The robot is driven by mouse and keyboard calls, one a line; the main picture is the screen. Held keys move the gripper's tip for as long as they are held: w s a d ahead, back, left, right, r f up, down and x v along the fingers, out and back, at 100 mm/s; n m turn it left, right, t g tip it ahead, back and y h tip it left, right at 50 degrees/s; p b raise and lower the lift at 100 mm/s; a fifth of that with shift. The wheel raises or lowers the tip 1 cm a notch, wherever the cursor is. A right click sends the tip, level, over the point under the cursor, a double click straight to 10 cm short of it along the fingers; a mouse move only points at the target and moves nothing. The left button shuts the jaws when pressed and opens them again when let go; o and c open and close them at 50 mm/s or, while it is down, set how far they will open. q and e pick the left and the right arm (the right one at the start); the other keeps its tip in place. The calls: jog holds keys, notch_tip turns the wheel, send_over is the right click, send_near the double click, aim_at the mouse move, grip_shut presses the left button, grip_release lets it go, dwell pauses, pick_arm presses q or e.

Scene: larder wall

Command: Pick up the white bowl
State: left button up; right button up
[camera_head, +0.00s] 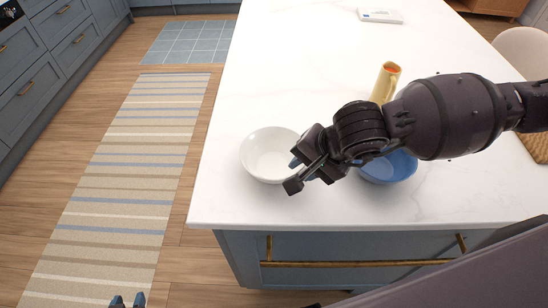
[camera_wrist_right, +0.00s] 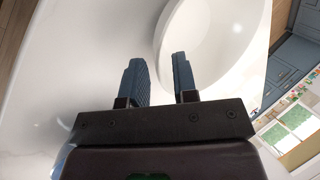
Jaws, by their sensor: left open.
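The white bowl (camera_head: 265,158) stands upright and looks empty near the front left edge of the white counter. My right gripper (camera_head: 294,174) reaches over from the right and is at the bowl's right side, covering part of its rim. In the right wrist view, the fingers (camera_wrist_right: 160,75) are apart, with the rim of the white bowl (camera_wrist_right: 210,42) just past their tips and roughly in line with the gap. I cannot tell whether they touch it. My left gripper (camera_head: 127,299) shows only its fingertips low over the floor, open and far from the bowl.
A blue bowl (camera_head: 390,168) stands right of the white one, partly hidden under my right arm. A flat white device (camera_head: 381,15) lies at the far end. The counter (camera_head: 290,60) is clear behind the white bowl.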

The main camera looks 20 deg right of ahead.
aim_at(274, 160)
jog(key=shift+w+d+x, duration=0.1)
jog(key=shift+w+x, duration=0.05)
jog(key=shift+x, duration=0.6)
jog(key=shift+w+d+x, duration=0.1)
jog(key=shift+x, duration=0.65)
jog(key=shift+w+d+x, duration=0.15)
jog(key=shift+x, duration=0.65)
jog(key=shift+c, duration=0.2)
jog(key=shift+r, duration=0.1)
grip_shut()
